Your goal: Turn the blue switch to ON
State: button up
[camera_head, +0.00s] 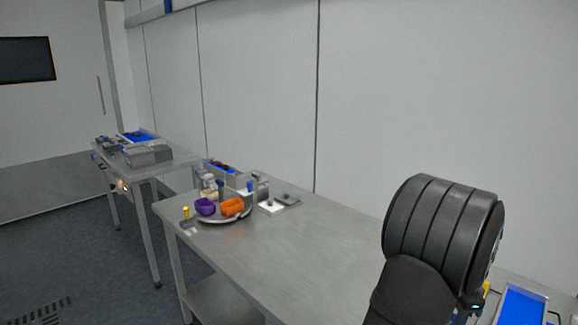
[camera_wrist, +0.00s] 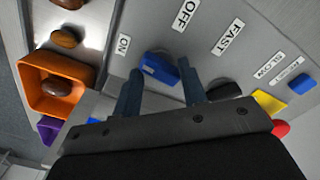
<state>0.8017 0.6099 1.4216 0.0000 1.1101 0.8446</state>
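The blue switch (camera_wrist: 160,69) is a short blue knob on a grey panel (camera_wrist: 205,55) in the wrist view. It lies between the ON label (camera_wrist: 123,44) and the OFF label (camera_wrist: 185,15); which label it points at I cannot tell. My gripper (camera_wrist: 160,72) is open, with its two dark fingers apart, one on each side of the switch in the picture.
Beside the switch are a black knob (camera_wrist: 223,90) near the FAST label (camera_wrist: 228,37), a yellow part (camera_wrist: 269,101), a red part (camera_wrist: 281,128) and a blue button (camera_wrist: 302,84). An orange box (camera_wrist: 40,92) holding a brown date stands left. A blue tray (camera_head: 521,309) lies far right.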

dwell(0.4)
notch_tip(320, 180, up, 17)
jog(key=n, duration=0.8)
notch_tip(320, 180, down, 17)
jog(key=shift+f, duration=0.1)
